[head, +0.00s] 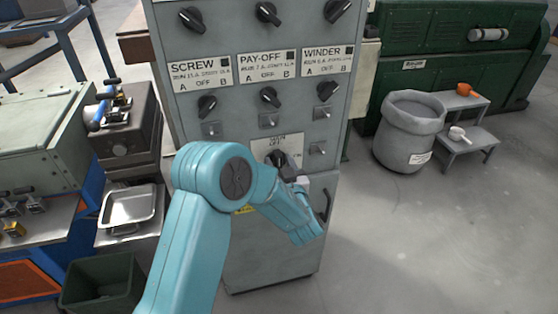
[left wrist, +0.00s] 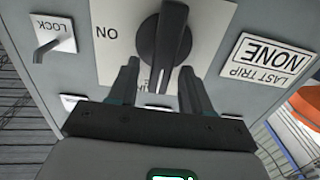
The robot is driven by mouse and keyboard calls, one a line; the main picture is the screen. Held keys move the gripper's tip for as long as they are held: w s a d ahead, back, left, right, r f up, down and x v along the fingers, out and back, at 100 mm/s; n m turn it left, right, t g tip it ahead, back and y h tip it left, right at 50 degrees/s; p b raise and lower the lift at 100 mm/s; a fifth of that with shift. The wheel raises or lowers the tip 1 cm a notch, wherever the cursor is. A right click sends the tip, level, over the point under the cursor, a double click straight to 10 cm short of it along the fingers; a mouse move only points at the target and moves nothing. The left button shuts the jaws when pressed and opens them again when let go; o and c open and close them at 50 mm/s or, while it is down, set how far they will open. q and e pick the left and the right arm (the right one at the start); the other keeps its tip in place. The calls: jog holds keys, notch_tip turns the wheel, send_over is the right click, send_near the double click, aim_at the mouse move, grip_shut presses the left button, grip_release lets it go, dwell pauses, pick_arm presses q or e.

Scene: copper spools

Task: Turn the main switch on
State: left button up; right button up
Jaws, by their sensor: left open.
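The main switch is a large black rotary knob (left wrist: 165,45) on a white plate on the grey cabinet. Its white pointer line faces the bottom of the left wrist view, where the plate's lettering is partly covered. ON is printed to the knob's left there, upside down. In the head view the knob (head: 276,158) is partly behind my left arm. My left gripper (left wrist: 158,78) is open, with one finger on each side of the knob's pointer end; I cannot tell whether they touch it. In the head view the gripper (head: 287,172) is mostly hidden. My right gripper is not in view.
Smaller black knobs (head: 268,96) and metal toggles fill the cabinet (head: 228,100) above. A LOCK lever (left wrist: 52,40) and a LAST TRIP label (left wrist: 265,60) flank the switch plate.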

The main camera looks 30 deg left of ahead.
pick_arm(q)
jog(key=shift+w+a, duration=0.3)
jog(key=shift+a, duration=0.05)
grip_shut()
jog(key=shift+m, duration=0.3)
jog(key=m, duration=0.3)
jog(key=shift+w+d+m, duration=0.25)
jog(key=shift+d+m, duration=0.05)
jog(key=shift+m, duration=0.1)
jog(key=m, duration=0.1)
jog(key=m+p, duration=0.1)
jog(key=m, duration=0.2)
jog(key=shift+w+d+f+m, duration=0.25)
jog(key=shift+w+f+m, duration=0.05)
jog(key=m, duration=0.2)
jog(key=f+m+p, duration=0.1)
jog(key=m, duration=0.2)
jog(key=shift+w+d+p, duration=0.15)
jog(key=shift+w+p, duration=0.05)
jog(key=shift+p, duration=0.1)
jog(key=shift+f+m+p, duration=0.2)
jog(key=shift+m, duration=0.85)
jog(key=shift+f+m+p, duration=0.15)
jog(key=shift+m+p, duration=0.05)
jog(key=shift+m, duration=0.85)
